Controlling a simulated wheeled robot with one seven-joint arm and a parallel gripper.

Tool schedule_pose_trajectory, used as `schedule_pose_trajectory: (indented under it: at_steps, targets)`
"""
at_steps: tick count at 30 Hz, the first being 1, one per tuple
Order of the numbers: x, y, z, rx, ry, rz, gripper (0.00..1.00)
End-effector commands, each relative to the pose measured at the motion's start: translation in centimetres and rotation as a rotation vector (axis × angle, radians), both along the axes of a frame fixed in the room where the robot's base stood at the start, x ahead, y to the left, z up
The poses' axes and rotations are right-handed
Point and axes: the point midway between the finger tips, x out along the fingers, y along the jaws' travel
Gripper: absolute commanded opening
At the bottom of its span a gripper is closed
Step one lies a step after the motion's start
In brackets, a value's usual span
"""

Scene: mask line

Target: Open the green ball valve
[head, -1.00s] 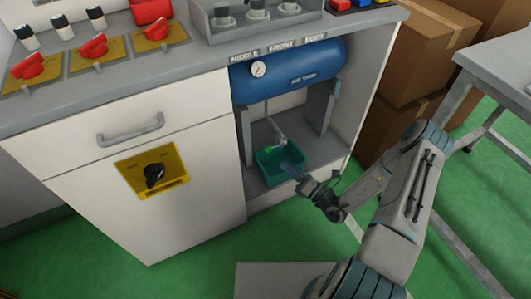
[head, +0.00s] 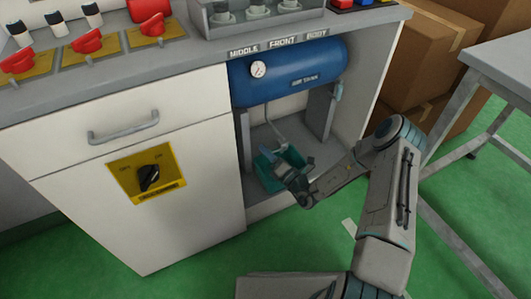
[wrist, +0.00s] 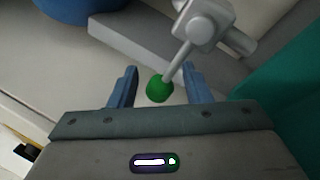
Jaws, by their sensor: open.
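The ball valve's green knob (wrist: 159,88) shows in the wrist view on the end of a thin grey lever that runs up to a grey valve body (wrist: 203,22). My gripper (wrist: 157,84) is open, with one blue finger on each side of the green knob, and the knob appears between them. I cannot tell whether either finger touches it. In the head view my gripper (head: 280,167) is at the teal bin under the blue tank, and it hides the green knob there.
The blue air tank (head: 290,72) with a round gauge sits above in the open cabinet bay. A teal bin (head: 268,180) stands on the bay floor and also shows at right in the wrist view (wrist: 285,95). The cabinet's white door is at left.

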Motion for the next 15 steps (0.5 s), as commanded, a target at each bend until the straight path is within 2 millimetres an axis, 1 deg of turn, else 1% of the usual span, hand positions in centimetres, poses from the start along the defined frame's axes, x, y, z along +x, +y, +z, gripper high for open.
schedule_pose_trajectory:
  at_steps: [4,13,14,15]
  targets:
    - [0.72,0.68,0.19,0.0,-0.001,0.0,0.44]
    - [0.85,0.79,0.32,0.0,0.0,0.0,0.44]
    - [0.84,0.79,0.32,0.0,0.0,0.0,0.36]
    - [0.83,0.79,0.31,0.0,0.0,0.0,0.24]
